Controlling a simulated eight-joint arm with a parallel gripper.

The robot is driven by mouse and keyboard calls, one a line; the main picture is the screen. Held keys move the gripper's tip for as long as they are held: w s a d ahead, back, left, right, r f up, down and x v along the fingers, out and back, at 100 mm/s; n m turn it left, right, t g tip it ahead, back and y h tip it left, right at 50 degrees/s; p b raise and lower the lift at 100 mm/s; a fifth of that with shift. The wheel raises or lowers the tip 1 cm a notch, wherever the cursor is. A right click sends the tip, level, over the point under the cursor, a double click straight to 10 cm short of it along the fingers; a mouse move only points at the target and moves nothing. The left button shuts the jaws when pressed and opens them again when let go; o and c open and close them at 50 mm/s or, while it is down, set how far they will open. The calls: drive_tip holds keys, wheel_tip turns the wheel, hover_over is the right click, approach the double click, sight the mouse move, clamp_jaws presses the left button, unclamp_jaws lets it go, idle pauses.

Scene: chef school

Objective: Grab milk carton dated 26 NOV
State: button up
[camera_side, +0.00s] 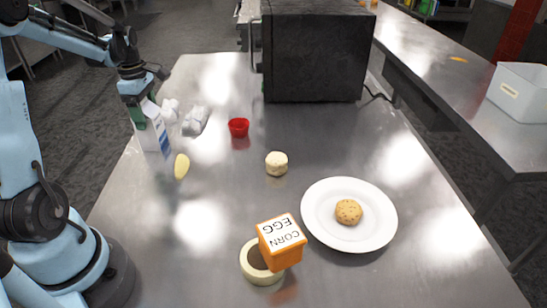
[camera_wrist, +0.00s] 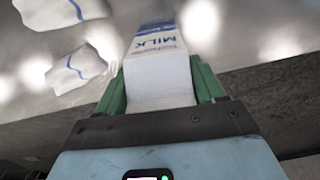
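A white and blue milk carton (camera_side: 153,137) is at the left of the steel table in the side view, tilted slightly. My gripper (camera_side: 143,106) is at its top end from above. In the wrist view the carton (camera_wrist: 160,75), lettered MILK, sits between the green fingers of my gripper (camera_wrist: 161,88). Both fingers appear to touch its sides, so the gripper looks shut on it. No date is readable on the carton. I cannot tell whether its base touches the table.
Crumpled white cloths (camera_side: 195,120) lie close behind the carton, and a yellow oval piece (camera_side: 181,166) lies beside it. A red cup (camera_side: 238,127), pale round piece (camera_side: 276,163), plate (camera_side: 320,236) with a bun, orange box (camera_side: 281,243) and black oven (camera_side: 315,55) stand farther right.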

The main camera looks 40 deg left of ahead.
drive_tip(key=c, duration=0.5)
drive_tip(key=shift+r, duration=0.1)
drive_tip(key=shift+c, duration=0.2)
